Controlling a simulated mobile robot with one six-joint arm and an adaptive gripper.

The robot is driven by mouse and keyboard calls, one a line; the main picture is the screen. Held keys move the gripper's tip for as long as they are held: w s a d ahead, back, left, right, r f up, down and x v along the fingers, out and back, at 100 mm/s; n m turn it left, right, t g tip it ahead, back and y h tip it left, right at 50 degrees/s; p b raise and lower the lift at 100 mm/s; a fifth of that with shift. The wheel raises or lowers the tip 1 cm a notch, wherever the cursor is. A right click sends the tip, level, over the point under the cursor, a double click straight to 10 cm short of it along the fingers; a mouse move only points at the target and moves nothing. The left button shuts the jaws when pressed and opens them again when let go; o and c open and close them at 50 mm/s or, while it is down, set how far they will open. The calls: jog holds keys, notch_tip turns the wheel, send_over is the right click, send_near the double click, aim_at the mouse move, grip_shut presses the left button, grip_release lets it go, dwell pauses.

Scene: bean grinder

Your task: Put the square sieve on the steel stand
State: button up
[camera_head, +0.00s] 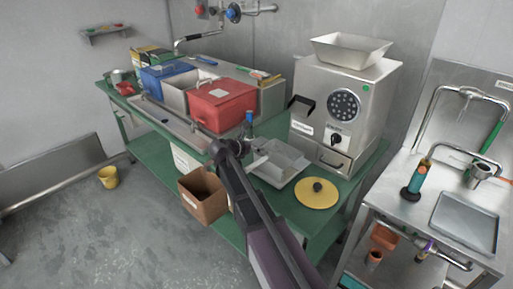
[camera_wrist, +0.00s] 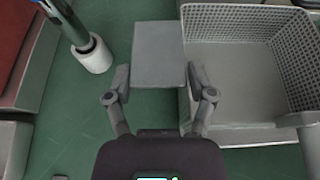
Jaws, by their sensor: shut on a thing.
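The square sieve (camera_head: 280,163) is a grey, open-topped basket on the green bench, in front of the grinder. In the wrist view the sieve (camera_wrist: 235,55) is on the right, with perforated walls. A flat grey plate (camera_wrist: 160,55) beside it looks like its handle. My gripper (camera_wrist: 160,82) is shut on this plate, one finger on each side; whether plate and basket join is hard to see. In the head view my gripper (camera_head: 250,158) is at the sieve's left side, partly hidden by my arm. A steel stand (camera_head: 400,185) with bent pipes and a tray top is at the right.
The steel grinder (camera_head: 342,110) stands behind the sieve, with a yellow round lid (camera_head: 317,194) in front. A red box (camera_head: 224,106) and blue box (camera_head: 166,80) are at the left. A bottle with a white base (camera_wrist: 94,55) stands close to my left finger. A cardboard box (camera_head: 203,194) sits below.

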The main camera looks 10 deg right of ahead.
jog(key=o, duration=1.3)
jog(key=shift+c, duration=0.2)
jog(key=p+v, duration=0.4)
jog(key=v, duration=0.8)
jog(key=shift+p, duration=0.3)
